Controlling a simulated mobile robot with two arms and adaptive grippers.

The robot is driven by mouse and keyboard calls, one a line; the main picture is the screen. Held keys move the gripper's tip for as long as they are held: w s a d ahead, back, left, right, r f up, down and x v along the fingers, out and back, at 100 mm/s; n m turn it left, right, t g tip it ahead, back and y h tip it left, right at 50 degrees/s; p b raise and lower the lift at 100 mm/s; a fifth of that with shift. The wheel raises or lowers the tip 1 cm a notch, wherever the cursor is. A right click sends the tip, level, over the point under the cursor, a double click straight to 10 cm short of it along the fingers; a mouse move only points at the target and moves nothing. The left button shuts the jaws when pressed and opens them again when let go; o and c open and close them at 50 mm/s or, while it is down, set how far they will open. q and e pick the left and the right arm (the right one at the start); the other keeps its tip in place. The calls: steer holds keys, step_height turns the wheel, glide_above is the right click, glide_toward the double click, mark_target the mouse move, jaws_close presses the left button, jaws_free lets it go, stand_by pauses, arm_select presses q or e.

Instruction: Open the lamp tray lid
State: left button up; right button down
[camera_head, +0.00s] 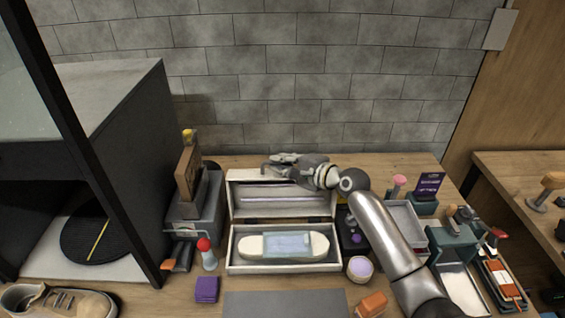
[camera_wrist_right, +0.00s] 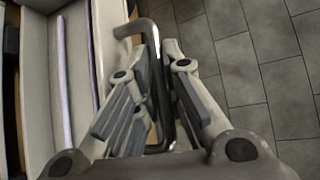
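The lamp tray (camera_head: 232,262) is a pale box on the table with a white, rounded piece with a light-blue middle (camera_head: 284,245) lying in it. Its lid (camera_head: 234,205) stands raised at the back, with its inside and a pale tube lamp (camera_head: 284,199) facing me. The lid also shows at the left of the right wrist view (camera_wrist_right: 36,90). My right gripper (camera_head: 280,161) is at the lid's top edge. In the wrist view its fingers (camera_wrist_right: 160,70) are closed around the dark bar handle (camera_wrist_right: 160,100). My left gripper is not in view.
A brown shoe (camera_head: 60,301) lies at the lower left. A purple block (camera_head: 206,289), a red-topped bottle (camera_head: 209,258) and a round jar (camera_head: 360,268) stand close around the tray. Grey trays and tools crowd the right. A tiled wall (camera_head: 300,90) rises behind.

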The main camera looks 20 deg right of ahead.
stand_by(0.3)
steer(key=shift+s+a+f, duration=0.1)
steer(key=shift+s+f, duration=0.05)
steer(key=shift+s, duration=0.1)
steer(key=s+b, duration=0.1)
steer(key=s+a+n+t+b, duration=0.1)
steer(key=s+b, duration=0.1)
steer(key=s+n+t+b, duration=0.1)
steer(key=s, duration=0.1)
steer(key=shift+s+a+y, duration=0.25)
steer(key=shift+a+y, duration=0.05)
steer(key=shift+y, duration=0.1)
steer(key=shift+s+a+r+n+t+b, duration=0.15)
steer(key=shift+s+r+n+t+b, duration=0.25)
steer(key=shift+s+b, duration=0.15)
steer(key=shift+w, duration=0.1)
